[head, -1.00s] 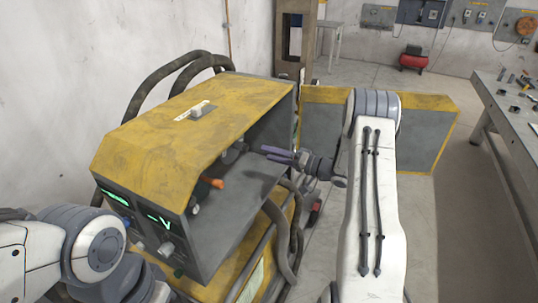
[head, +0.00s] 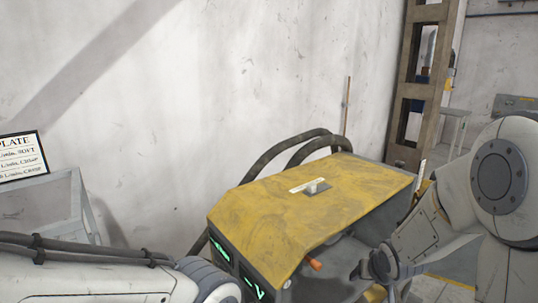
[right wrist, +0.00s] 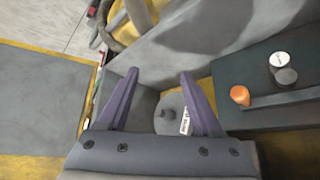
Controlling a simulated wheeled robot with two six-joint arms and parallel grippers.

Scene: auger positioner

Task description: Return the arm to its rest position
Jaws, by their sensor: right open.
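My right arm (head: 500,180) comes in from the right beside a yellow-topped grey machine (head: 310,200). The right gripper (right wrist: 158,72) shows in the right wrist view with its two purple fingers apart and nothing between them. A round grey part with a white label (right wrist: 172,115) lies beyond and below the fingers. An orange-tipped handle (right wrist: 240,95) is to their right; its orange end also shows in the head view (head: 315,265). My left arm (head: 90,280) crosses the lower left, and its gripper is out of view.
Black hoses (head: 290,150) loop behind the machine near the white wall (head: 230,70). A grey frame stand (head: 40,205) with a framed sign (head: 18,155) is at the left. A brown upright post (head: 425,80) stands behind the machine. Two knobs (right wrist: 278,60) sit near the orange handle.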

